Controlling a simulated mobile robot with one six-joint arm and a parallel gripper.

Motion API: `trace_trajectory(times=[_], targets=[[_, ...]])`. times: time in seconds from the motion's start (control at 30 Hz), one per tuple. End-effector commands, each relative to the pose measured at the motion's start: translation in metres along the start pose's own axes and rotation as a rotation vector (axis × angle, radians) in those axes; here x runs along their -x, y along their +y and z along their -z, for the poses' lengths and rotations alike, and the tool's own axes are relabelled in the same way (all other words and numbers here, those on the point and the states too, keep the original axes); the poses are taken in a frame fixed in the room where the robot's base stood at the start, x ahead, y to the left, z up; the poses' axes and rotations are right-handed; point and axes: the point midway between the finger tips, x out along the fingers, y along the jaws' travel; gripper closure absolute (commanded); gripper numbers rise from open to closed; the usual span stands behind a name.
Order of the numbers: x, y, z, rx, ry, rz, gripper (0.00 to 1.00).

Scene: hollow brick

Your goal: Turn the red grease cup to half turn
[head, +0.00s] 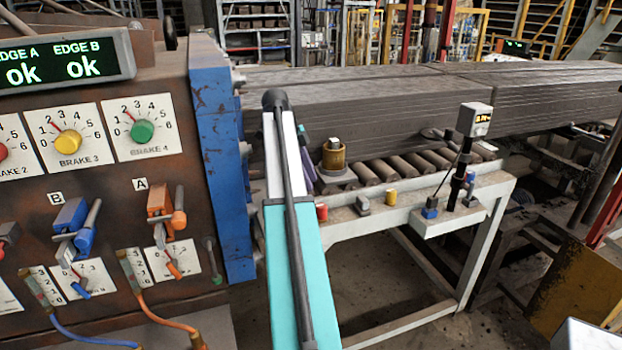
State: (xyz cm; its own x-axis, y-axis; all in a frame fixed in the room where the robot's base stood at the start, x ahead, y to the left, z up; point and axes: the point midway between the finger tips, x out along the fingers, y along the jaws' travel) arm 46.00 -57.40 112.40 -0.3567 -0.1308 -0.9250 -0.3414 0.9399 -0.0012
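The red grease cup (321,211) is a small red cylinder on the front rail of the roller conveyor (345,224). It stands just right of my teal and white arm, which rises through the middle of the head view. Any mark showing how far the cup is turned is too small to read. My gripper cannot be made out; only arm links show.
A grey fitting (362,205) and a yellow cup (391,197) stand on the same rail. A brass-coloured cylinder (333,157) stands behind the red cup. A sensor post (465,155) rises farther right. A blue upright (222,160) and a brake panel (100,185) fill the left.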

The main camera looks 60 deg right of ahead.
Motion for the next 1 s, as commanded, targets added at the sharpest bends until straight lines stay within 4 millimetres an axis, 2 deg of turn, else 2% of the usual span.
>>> trace_trajectory(times=[0.1, 0.33, 1.0], targets=[[0.012, 0.000, 0.001, 0.000, 0.000, 0.000, 0.65], [0.024, 0.000, 0.000, 0.000, -0.001, 0.000, 0.65], [0.026, 0.000, -0.001, 0.000, -0.001, 0.001, 0.65]])
